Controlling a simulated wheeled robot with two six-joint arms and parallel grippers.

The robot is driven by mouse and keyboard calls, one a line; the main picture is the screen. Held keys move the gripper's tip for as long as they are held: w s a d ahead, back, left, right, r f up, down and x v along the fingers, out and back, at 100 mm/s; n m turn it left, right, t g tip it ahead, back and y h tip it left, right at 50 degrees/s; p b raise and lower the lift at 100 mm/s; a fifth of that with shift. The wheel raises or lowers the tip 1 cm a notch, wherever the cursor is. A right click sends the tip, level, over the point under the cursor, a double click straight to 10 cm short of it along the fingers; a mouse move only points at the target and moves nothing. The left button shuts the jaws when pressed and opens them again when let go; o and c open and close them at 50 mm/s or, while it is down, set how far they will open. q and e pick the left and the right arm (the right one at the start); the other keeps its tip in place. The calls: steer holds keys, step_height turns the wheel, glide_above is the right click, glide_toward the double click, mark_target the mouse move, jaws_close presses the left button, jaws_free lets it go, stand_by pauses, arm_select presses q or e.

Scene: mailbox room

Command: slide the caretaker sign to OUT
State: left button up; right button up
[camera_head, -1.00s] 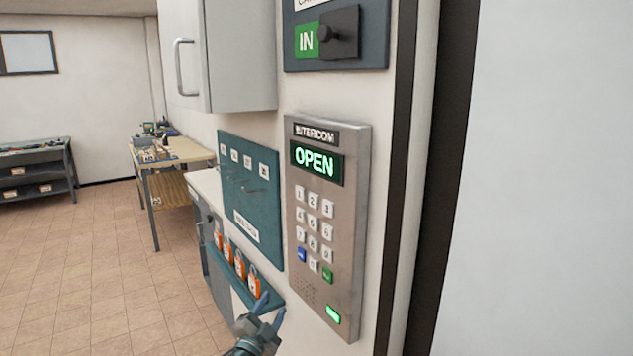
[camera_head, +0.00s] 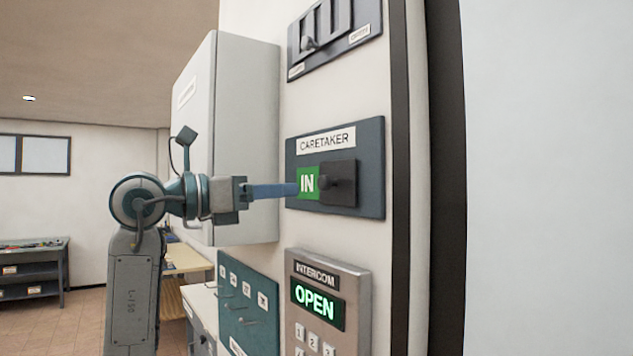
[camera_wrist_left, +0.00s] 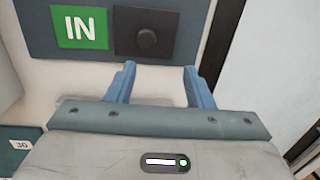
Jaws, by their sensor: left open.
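The caretaker sign (camera_head: 372,168) is a dark blue-grey plate on the wall, labelled CARETAKER. Its green IN panel (camera_head: 308,183) shows on the left. A dark slider with a round knob (camera_head: 324,183) covers the right part. In the left wrist view the IN panel (camera_wrist_left: 80,27) and the knob (camera_wrist_left: 147,38) are at the top. My left gripper (camera_head: 296,189) is at the sign's left edge in the head view. In the wrist view its open blue fingers (camera_wrist_left: 158,78) point at the plate, below the knob, with nothing between them. My right gripper is not in view.
A grey wall cabinet (camera_head: 245,140) stands out just behind my left arm. The intercom panel (camera_head: 357,300), reading OPEN, is below the sign. Another slotted panel (camera_head: 370,15) is above. A dark door frame edge (camera_head: 440,200) is on the right.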

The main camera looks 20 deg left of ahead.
mark_target(321, 181)
arm_select(q)
steer(key=w+d+p, duration=0.1)
steer(key=w, duration=0.1)
steer(key=w+d+r+y+p, duration=0.1)
steer(key=w+p, duration=0.1)
steer(key=w+d+r+y+p, duration=0.1)
steer(key=w+d, duration=0.1)
steer(key=shift+w+n+t+p, duration=0.3)
steer(key=shift+w+t+p, duration=0.05)
steer(key=shift+t, duration=0.05)
steer(key=shift+w+d+f, duration=0.25)
steer(key=shift+w+d, duration=0.15)
steer(key=shift+w, duration=0.3)
steer(key=shift+c, duration=0.5)
